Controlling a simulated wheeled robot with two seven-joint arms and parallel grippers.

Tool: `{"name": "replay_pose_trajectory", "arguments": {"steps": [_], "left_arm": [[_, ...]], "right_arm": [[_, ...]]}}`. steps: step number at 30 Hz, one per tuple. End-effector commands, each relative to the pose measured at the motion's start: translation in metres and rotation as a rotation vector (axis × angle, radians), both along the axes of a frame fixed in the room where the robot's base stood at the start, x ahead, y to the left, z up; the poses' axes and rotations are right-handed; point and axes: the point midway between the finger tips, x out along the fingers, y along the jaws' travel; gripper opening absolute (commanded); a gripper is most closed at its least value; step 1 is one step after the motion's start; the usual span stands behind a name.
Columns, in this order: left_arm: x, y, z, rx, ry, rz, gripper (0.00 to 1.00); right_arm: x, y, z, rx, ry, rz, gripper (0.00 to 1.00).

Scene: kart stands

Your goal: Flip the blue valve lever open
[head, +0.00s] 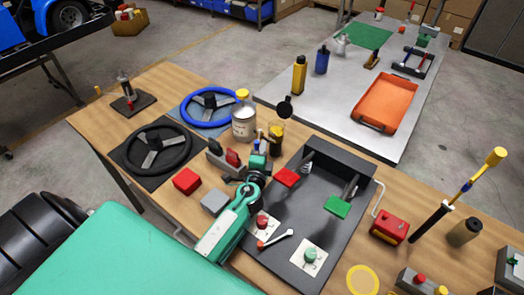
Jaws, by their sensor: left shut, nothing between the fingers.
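A small blue piece, apparently the blue valve lever (256,146), stands upright just beyond my left gripper in the head view. The grey valve body (216,150) with a red lever (233,158) sits on the wooden bench to its left. My left gripper (258,160) is at the end of my teal arm, close to the blue lever. It is shut and empty. The gripper hides the foot of the lever, and I cannot tell whether they touch. My right gripper is not in view.
A black tray (325,218) with red and green blocks lies right of my arm. A yellow-lidded jar (243,122) and a yellow-and-black cup (276,140) stand close behind the gripper. Steering wheels (152,148) lie to the left. A grey table (335,100) stands beyond.

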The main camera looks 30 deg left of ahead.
Motion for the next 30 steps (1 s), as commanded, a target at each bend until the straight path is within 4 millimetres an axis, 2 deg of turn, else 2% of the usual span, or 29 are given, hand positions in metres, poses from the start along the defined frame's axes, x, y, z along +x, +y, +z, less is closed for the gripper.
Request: {"name": "replay_pose_trajectory", "arguments": {"steps": [7,16,30], "left_arm": [[-0.001,0.002,-0.001,0.001,0.001,-0.013,0.00],[-0.008,0.013,0.000,0.001,0.000,-0.130,0.00],[-0.008,0.013,0.000,-0.001,0.001,-0.138,0.00]], "right_arm": [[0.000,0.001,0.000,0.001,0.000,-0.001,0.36],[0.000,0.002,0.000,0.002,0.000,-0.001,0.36],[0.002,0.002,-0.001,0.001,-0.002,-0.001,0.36]]}}
